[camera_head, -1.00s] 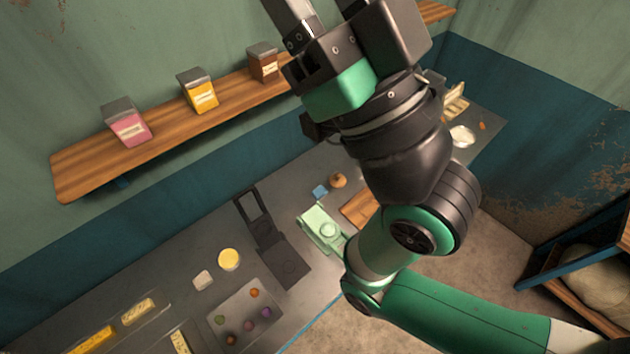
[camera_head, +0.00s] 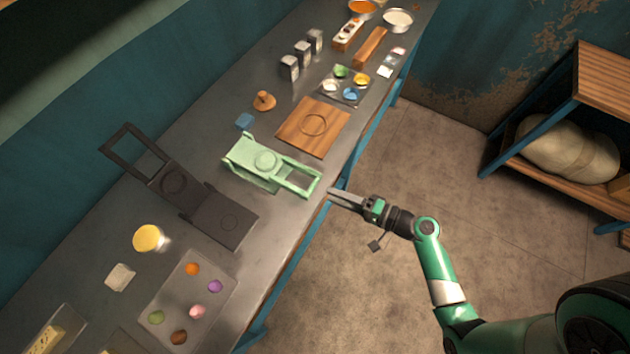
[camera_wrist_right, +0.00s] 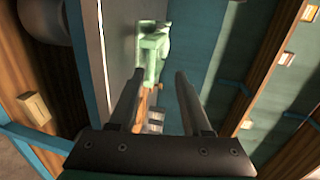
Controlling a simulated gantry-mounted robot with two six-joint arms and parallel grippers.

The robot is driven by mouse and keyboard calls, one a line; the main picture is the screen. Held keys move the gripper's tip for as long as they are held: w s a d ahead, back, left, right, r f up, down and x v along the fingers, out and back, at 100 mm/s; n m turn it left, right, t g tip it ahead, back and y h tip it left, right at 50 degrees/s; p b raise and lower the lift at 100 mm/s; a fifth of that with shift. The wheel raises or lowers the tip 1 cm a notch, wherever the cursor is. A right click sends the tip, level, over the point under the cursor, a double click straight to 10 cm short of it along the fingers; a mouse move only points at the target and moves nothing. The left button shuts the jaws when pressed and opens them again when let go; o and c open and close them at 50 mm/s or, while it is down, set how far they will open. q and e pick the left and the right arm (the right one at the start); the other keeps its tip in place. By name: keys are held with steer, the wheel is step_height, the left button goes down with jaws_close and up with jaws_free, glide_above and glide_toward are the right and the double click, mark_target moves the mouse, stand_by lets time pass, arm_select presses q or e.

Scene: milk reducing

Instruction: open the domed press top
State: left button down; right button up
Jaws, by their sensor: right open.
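A pale green press (camera_head: 265,160) lies on the grey table near its front edge. It has a round raised part in the middle and a frame-like handle (camera_head: 300,180) at its right end, towards the table edge. A dark grey press (camera_head: 185,190) lies to its left. I cannot tell for sure which of the two is the domed one. My right gripper (camera_head: 332,197) is open and empty, just off the table edge by the green handle, apart from it. In the right wrist view the green press (camera_wrist_right: 153,48) shows ahead between the open fingers (camera_wrist_right: 156,75). My left gripper is out of view.
A wooden board (camera_head: 290,135) with a ring lies right of the green press. A tray (camera_head: 165,285) of coloured balls is at front left. A shelf (camera_head: 590,90) stands at right; the floor between is clear.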

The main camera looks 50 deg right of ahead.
steer(key=shift+h, duration=0.3)
steer(key=x, duration=0.3)
steer(key=f+x, duration=0.1)
steer(key=x, duration=0.3)
steer(key=d+b+x, duration=0.1)
steer(key=x, duration=0.3)
steer(key=shift+w+f, duration=0.15)
steer(key=shift+f, duration=0.05)
jaws_close()
stand_by(0.8)
